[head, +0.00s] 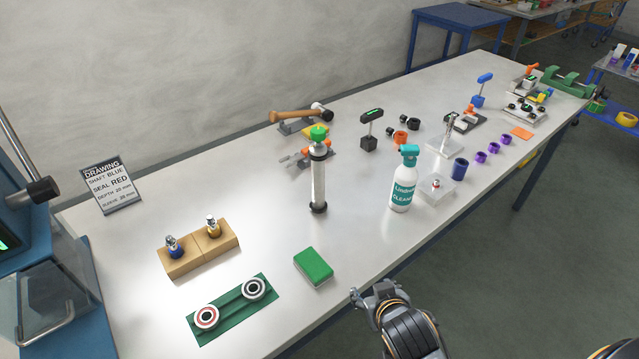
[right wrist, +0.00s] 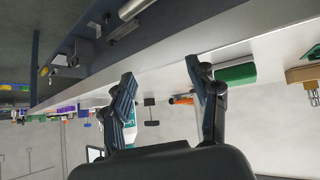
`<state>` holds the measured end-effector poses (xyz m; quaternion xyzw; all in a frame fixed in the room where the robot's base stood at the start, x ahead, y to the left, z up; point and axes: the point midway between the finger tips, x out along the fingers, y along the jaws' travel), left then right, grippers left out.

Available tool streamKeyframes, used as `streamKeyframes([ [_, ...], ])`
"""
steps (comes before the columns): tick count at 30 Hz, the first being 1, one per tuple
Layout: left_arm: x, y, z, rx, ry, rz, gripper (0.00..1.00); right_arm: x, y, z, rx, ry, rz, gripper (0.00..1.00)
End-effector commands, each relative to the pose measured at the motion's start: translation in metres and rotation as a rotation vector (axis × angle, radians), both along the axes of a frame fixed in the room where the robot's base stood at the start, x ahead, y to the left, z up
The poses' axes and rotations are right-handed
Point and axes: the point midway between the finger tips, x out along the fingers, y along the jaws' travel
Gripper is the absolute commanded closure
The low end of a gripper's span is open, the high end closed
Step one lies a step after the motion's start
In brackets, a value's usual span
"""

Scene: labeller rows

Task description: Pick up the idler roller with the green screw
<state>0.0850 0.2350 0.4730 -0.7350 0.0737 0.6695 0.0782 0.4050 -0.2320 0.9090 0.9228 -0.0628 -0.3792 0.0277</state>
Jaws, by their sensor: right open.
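The idler roller (head: 318,185) is a pale silver cylinder with dark end rings. It stands upright near the middle of the table, with a green screw (head: 318,133) on top. My right gripper (head: 370,293) is at the table's front edge, below and to the right of the roller in the head view, apart from it. Its two fingers also show in the right wrist view (right wrist: 163,82), spread with nothing between them. I cannot make out the roller for certain in that tilted view. My left gripper is not in view.
A green block (head: 313,266) lies between my right gripper and the wooden holder (head: 199,250). A green mat with two rings (head: 232,308) is at the front left. A cleaner bottle (head: 403,183) stands right of the roller; a hammer (head: 300,115) lies behind it.

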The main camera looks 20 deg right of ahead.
Motion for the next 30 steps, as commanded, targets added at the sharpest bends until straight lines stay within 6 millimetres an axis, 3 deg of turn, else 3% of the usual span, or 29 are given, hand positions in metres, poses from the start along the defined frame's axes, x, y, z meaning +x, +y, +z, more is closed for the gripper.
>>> streamKeyframes([
  [8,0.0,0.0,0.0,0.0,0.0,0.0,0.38,0.08,-0.001,0.058,-0.002,-0.383,-0.04,0.4],
  [15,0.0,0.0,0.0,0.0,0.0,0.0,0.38,0.133,0.024,0.114,0.025,-0.703,0.04,0.4],
  [23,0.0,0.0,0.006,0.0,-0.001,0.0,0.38,0.16,0.035,0.132,0.038,-0.787,0.086,0.4],
  [30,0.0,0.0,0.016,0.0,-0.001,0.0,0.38,0.207,0.032,0.132,0.037,-0.784,0.082,0.4],
])
